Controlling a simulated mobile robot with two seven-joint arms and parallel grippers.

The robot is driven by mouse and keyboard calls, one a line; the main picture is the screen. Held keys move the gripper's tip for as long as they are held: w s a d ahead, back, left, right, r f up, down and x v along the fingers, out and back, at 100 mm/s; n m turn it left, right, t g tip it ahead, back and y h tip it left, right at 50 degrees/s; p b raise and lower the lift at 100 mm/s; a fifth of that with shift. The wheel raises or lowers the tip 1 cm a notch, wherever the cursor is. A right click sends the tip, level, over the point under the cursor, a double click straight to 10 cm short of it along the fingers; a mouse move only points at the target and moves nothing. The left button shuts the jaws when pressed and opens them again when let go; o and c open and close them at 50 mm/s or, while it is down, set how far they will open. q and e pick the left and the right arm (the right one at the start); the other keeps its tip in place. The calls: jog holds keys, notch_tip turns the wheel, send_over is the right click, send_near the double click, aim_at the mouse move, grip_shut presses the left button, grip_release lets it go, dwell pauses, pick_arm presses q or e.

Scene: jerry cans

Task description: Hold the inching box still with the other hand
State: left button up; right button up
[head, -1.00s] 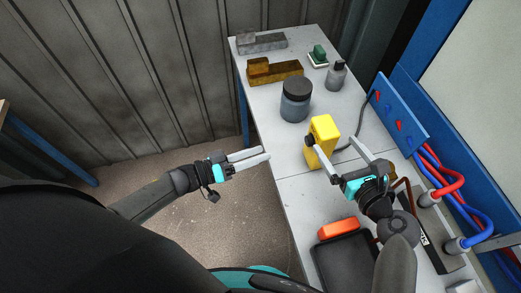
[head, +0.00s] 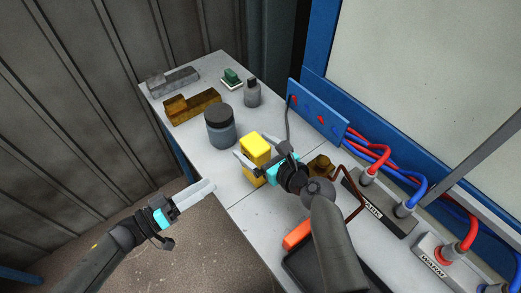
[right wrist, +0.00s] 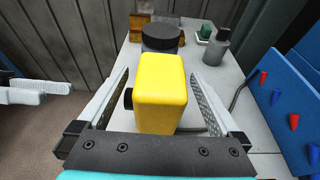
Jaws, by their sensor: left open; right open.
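The yellow inching box (head: 257,149) stands on the grey bench, with a black knob visible on its left side in the right wrist view (right wrist: 160,90). My right gripper (head: 252,146) is open with one finger on each side of the box. In the right wrist view a gap shows between the box and each finger, so it is not gripped. My left gripper (head: 208,188) is open and empty, left of the bench's near edge and apart from the box. Its fingers also show at the left in the right wrist view (right wrist: 38,91).
A dark-lidded jar (head: 219,128) stands just behind the box. A grey bottle (head: 252,94), a green block (head: 232,76) and a brown stepped block (head: 190,106) are farther back. An orange block (head: 297,236) and black tray lie nearer. A blue panel (head: 316,112) and hoses line the right.

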jog(key=shift+c, duration=0.2)
grip_shut()
dwell(0.7)
dwell(0.4)
jog(key=c, duration=0.6)
grip_release()
grip_shut()
pick_arm(q)
jog(key=shift+c, duration=0.2)
pick_arm(e)
jog(key=shift+f, duration=0.1)
